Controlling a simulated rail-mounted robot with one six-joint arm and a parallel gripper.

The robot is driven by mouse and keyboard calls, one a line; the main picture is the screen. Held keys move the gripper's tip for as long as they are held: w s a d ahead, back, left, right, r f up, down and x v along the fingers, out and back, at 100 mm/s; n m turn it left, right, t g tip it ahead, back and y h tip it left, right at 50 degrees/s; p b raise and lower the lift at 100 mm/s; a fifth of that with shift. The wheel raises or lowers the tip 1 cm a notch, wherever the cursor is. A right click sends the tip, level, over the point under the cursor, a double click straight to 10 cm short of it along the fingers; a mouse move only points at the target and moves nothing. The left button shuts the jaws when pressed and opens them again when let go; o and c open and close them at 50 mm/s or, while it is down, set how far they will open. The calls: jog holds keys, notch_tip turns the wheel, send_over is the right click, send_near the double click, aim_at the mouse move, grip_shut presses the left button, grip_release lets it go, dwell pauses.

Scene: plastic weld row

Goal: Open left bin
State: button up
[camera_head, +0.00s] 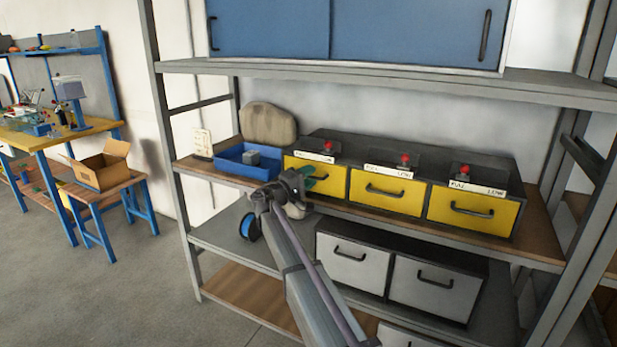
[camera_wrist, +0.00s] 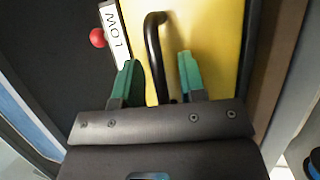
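The left bin is a yellow drawer front (camera_head: 335,182) at the left end of a row of three yellow bins on the middle shelf. It is closed, and my arm partly hides it. Its black bar handle (camera_wrist: 153,45) shows in the wrist view on the yellow face (camera_wrist: 210,40). My gripper (camera_head: 312,177) is at this bin's front. In the wrist view my gripper (camera_wrist: 158,75) has two green fingers standing apart, one on each side of the handle's lower part. I cannot tell whether they touch it.
Two more yellow bins (camera_head: 388,192) (camera_head: 472,212) stand to the right. A blue tray (camera_head: 232,163) holding a grey block is to the left. White bins (camera_head: 354,261) sit on the shelf below. A red knob (camera_wrist: 97,38) and a "LOW" label (camera_wrist: 114,30) are beside the handle.

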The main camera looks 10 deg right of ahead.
grip_shut()
dwell(0.4)
